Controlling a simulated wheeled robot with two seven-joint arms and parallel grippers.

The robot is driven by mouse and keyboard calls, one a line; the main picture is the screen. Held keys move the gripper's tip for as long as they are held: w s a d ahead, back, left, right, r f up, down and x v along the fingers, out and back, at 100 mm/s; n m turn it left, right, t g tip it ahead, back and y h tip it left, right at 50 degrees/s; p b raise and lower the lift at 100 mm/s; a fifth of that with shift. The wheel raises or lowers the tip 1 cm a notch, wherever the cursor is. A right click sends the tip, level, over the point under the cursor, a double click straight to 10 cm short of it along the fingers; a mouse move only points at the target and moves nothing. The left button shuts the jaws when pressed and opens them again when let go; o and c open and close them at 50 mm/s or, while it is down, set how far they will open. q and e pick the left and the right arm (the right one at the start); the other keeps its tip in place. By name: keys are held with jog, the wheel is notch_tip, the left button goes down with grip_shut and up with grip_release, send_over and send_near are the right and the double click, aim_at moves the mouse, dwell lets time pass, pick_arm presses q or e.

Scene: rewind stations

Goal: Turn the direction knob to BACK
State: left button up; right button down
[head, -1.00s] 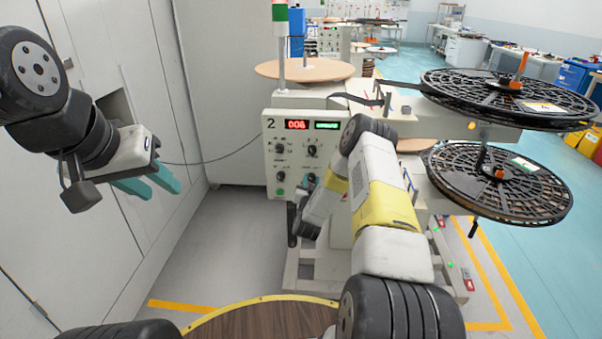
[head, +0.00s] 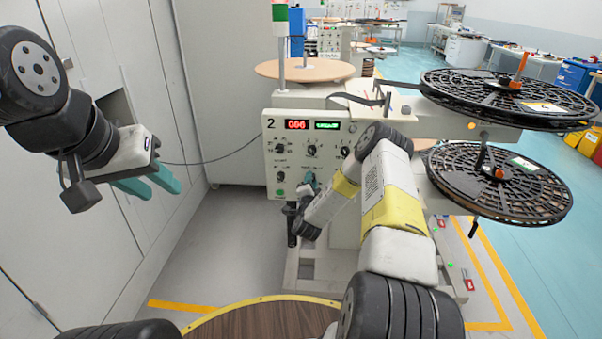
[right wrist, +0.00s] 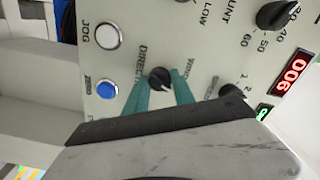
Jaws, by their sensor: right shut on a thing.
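The dark direction knob (right wrist: 160,77) sits on the pale control panel (head: 296,126) of station 2. In the right wrist view its label is partly hidden, and a pale pointer mark faces down and right. The teal fingers of my right gripper (right wrist: 162,92) are on either side of the knob, shut on it. In the head view my right gripper (head: 307,181) is at the panel's lower part, largely covered by my arm. I cannot read which direction is set. My left gripper (head: 148,183) is open and empty, off to the left by the cabinets.
A blue button (right wrist: 107,89) and white JOG button (right wrist: 107,36) are beside the knob. Another knob (right wrist: 232,92) is close to the right finger. Black reels (head: 497,184) stand at right; the floor at left is clear.

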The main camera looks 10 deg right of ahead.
jog(key=shift+f+m, duration=0.1)
jog(key=shift+m, duration=0.7)
jog(key=c, duration=1.1)
grip_release()
jog(key=shift+o, duration=0.2)
jog(key=v, duration=0.8)
